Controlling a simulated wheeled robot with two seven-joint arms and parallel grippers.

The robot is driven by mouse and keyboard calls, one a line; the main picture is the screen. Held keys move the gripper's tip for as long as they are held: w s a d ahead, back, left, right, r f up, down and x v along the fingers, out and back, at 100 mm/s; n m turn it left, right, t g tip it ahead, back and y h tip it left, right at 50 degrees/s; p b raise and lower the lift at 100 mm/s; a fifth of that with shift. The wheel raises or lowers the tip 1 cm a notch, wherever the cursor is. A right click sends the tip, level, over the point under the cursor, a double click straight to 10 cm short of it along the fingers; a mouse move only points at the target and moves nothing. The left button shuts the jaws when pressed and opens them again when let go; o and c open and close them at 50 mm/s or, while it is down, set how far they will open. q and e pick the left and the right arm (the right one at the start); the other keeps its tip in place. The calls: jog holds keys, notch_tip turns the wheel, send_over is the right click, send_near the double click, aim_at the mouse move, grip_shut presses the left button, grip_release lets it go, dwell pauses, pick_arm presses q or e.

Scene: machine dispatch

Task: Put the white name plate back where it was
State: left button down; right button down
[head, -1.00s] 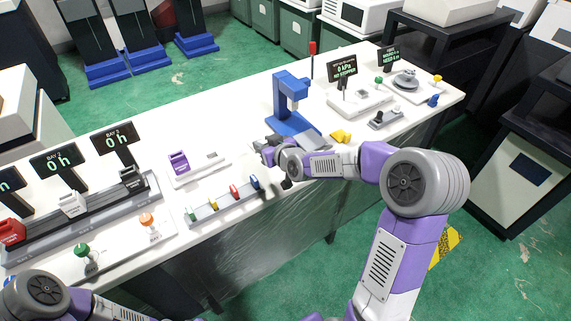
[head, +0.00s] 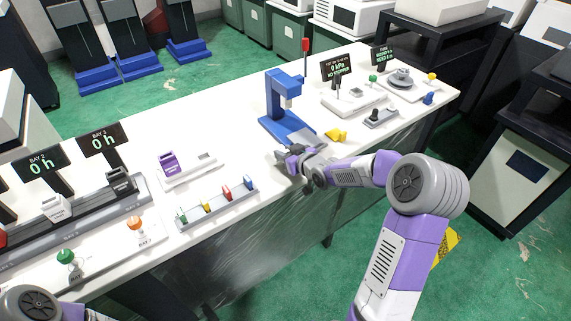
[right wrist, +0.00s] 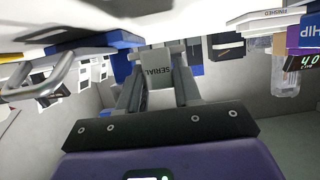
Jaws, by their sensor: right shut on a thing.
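The white name plate (right wrist: 159,74), marked SERIAL, shows in the right wrist view between the two fingers. My right gripper (right wrist: 158,88) is shut on it. In the head view my right gripper (head: 292,154) is low over the front edge of the bench, just in front of the blue press (head: 287,128). The plate cannot be made out in the head view. Of my left arm only a part shows at the bottom left of the head view; its gripper is out of frame.
A grey rack (head: 217,207) with several coloured pieces is left of my right gripper. A white tray with a purple block (head: 169,163) stands behind it. The white bench top (head: 232,135) is bare left of the press.

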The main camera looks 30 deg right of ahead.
notch_tip(320, 180, down, 4)
jog(key=shift+r+b, duration=0.25)
jog(key=shift+b, duration=0.25)
jog(key=shift+f, duration=0.2)
jog(key=c, duration=0.8)
grip_release()
